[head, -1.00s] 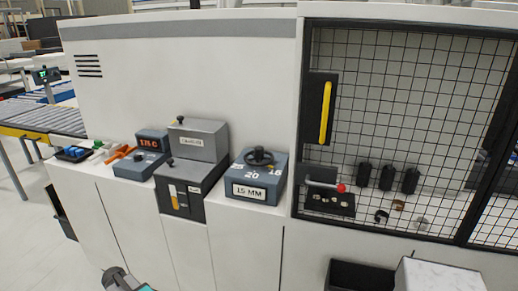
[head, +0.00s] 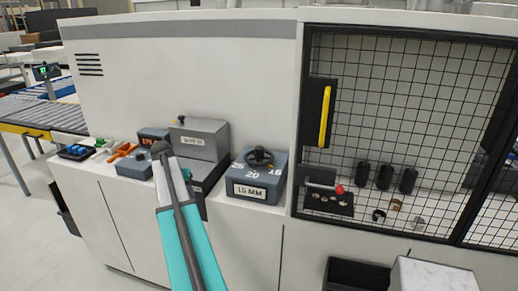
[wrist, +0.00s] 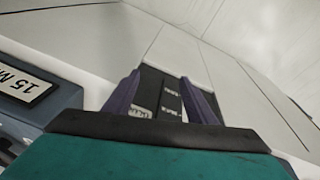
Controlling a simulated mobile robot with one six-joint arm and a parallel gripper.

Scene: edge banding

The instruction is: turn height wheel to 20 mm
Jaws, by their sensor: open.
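The height wheel (head: 259,157) is a black handwheel on top of a blue-grey box (head: 256,190). White numbers, 20 and 16 among them, are marked around it, and the front label reads 15 MM. In the wrist view the box's label (wrist: 27,85) shows at the left edge. My gripper (head: 160,148) is left of the wheel, in front of the dark grey unit, and touches nothing that I can see. In the wrist view its two purple fingers (wrist: 162,98) stand apart with nothing held between them. The wheel itself is out of the wrist view.
A grey box (head: 203,140) on a dark unit stands left of the wheel box, partly hidden by my arm. A mesh door (head: 400,120) with a yellow handle and a red-knobbed lever (head: 339,189) are at the right. The space above the wheel is clear.

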